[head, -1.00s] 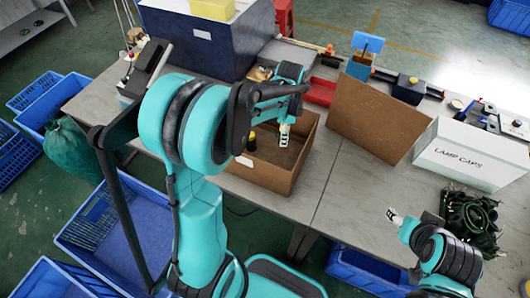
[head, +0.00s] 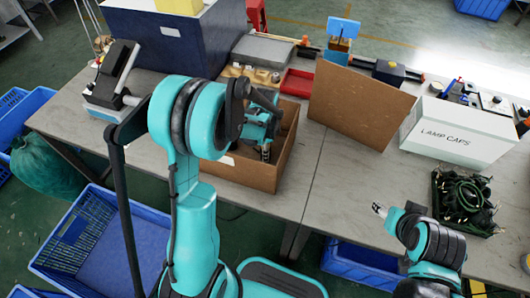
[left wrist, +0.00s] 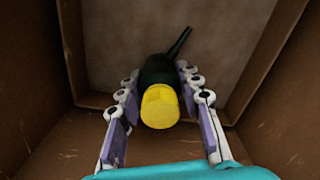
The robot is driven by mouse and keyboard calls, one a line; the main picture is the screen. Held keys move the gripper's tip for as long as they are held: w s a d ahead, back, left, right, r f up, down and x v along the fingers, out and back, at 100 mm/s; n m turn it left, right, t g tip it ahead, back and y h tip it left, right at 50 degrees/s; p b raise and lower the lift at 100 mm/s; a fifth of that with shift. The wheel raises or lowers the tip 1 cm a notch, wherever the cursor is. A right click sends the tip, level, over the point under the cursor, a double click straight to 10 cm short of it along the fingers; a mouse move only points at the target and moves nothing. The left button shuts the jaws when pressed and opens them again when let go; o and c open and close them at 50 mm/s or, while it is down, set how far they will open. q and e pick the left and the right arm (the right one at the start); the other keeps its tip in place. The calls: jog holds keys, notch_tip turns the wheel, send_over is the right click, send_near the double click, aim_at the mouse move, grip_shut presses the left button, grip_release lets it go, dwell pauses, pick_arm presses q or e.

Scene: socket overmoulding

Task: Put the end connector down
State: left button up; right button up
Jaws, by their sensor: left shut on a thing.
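The end connector (left wrist: 160,100) shows in the left wrist view as a dark body with a yellow end and a thin dark tail pointing up and right. My left gripper (left wrist: 157,92) is shut on it, with a finger on either side. They are inside the open brown cardboard box (left wrist: 290,45), above its floor; the exact gap cannot be told. In the head view my left gripper (head: 265,153) reaches down into the box, and my arm hides the connector. My right gripper (head: 380,210) is over the table's front edge, apart from other things; its jaws are too small to read.
A brown board (head: 355,105) stands right of the box. A dark blue bin (head: 160,40) stands behind the box. The front middle of the table is clear.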

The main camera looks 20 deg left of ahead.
pick_arm(q)
jog(key=o, duration=0.7)
jog(key=shift+f, duration=0.15)
jog(key=o, duration=0.5)
jog(key=shift+c, duration=0.2)
jog(key=shift+r, duration=0.2)
